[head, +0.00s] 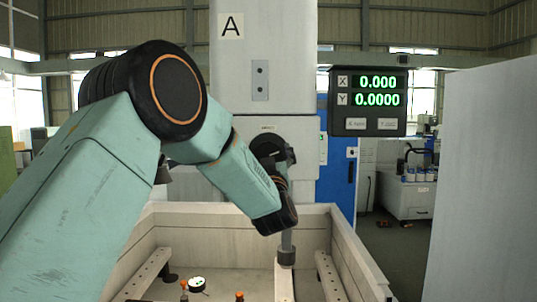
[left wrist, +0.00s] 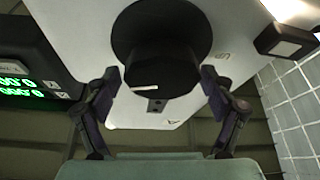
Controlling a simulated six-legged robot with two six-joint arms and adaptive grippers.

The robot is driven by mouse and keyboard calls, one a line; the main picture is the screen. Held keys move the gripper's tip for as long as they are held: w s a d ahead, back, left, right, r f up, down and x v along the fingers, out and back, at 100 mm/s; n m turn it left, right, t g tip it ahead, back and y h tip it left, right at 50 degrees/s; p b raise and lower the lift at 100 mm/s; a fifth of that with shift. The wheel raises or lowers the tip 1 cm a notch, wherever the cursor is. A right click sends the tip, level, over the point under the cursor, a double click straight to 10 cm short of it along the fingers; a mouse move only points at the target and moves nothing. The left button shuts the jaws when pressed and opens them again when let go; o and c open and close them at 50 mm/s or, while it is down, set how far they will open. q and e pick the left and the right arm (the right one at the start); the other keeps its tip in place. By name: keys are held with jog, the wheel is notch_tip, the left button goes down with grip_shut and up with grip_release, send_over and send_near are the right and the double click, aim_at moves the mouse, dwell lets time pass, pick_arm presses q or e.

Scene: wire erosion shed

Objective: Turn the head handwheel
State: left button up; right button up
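The head handwheel (head: 264,141) is a black round wheel on the front of the pale machine head (head: 268,55), partly hidden by my left gripper. In the left wrist view the handwheel (left wrist: 165,68) shows as a wide dark disc with a faceted black hub and a short white mark. My left gripper (head: 281,160) is at the wheel, its fingers reaching up from below. In the left wrist view its two fingers stand apart on either side of the hub, with a narrow gap at each side; I see no clear contact. My right gripper is in neither view.
A readout box (head: 368,102) shows X 0.000 and Y 0.0000 right of the head. Below is a pale open tank (head: 352,250) with rails and a grey nozzle (head: 286,247). A large pale panel (head: 485,180) stands at the right. A blue cabinet (head: 337,170) is behind.

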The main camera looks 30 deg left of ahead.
pick_arm(q)
jog(key=shift+w+a+f, duration=0.3)
jog(key=shift+w+f, duration=0.05)
jog(key=shift+w, duration=0.15)
jog(key=shift+c, duration=1.4)
jog(key=shift+s+r, duration=0.1)
jog(key=shift+s, duration=0.05)
jog(key=c, duration=0.6)
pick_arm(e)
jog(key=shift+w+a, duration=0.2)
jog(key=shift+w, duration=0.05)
pick_arm(q)
jog(key=shift+n, duration=0.3)
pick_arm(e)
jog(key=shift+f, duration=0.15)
